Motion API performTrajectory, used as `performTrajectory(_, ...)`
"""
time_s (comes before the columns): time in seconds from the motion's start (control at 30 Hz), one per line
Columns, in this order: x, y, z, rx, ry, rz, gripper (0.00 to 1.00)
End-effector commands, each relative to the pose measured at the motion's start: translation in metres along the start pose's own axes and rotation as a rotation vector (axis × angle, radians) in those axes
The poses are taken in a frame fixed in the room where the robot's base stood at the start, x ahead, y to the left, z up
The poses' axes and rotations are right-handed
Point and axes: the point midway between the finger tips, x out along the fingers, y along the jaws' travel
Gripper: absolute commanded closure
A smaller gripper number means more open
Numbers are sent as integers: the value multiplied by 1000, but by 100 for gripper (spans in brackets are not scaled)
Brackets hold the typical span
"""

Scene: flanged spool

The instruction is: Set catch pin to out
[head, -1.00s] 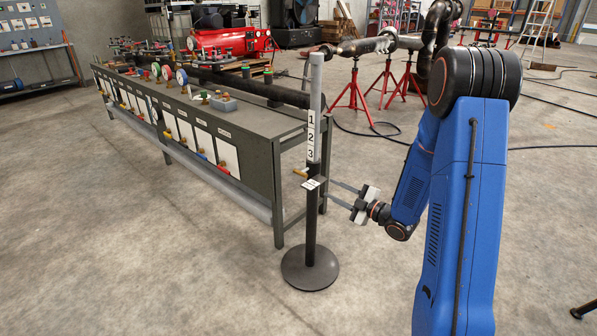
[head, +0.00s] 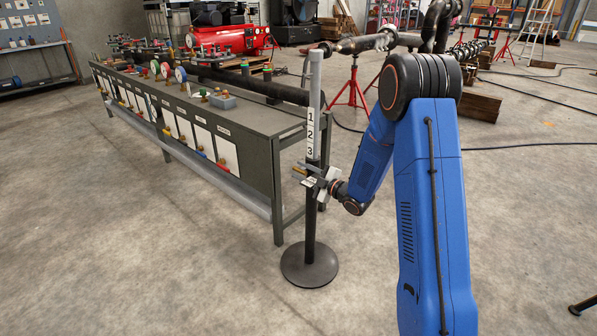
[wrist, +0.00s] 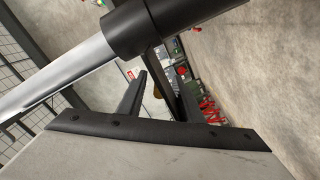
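The stand is a black post (head: 310,228) on a round base, with a grey upper tube (head: 314,90) marked 1, 2 and 3. The catch pin (head: 299,170) shows as a small yellow piece left of the post, just below the 3. My gripper (head: 309,174) is at pin height, its pale body at the post's right side. In the wrist view, the gripper's two dark fingers (wrist: 149,74) stand apart, and the tube and black sleeve (wrist: 155,18) cross above them. A brownish piece shows between the fingers; I cannot tell whether it is the pin or whether anything touches it.
A long grey workbench (head: 250,122) with valves and panels stands close behind and left of the post. A red pipe stand (head: 352,90) and pipes are behind on the right.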

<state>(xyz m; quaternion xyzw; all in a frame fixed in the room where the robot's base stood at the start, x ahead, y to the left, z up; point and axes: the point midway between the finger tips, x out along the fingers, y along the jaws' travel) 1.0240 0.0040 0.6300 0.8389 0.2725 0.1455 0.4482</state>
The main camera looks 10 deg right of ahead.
Motion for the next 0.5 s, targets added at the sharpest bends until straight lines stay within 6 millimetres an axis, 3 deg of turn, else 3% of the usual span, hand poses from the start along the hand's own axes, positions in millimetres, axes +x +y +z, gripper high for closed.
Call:
performTrajectory(0.2,16,0,0,-1,1,-1,67)
performTrajectory(0.5,18,0,0,0,0,0,67)
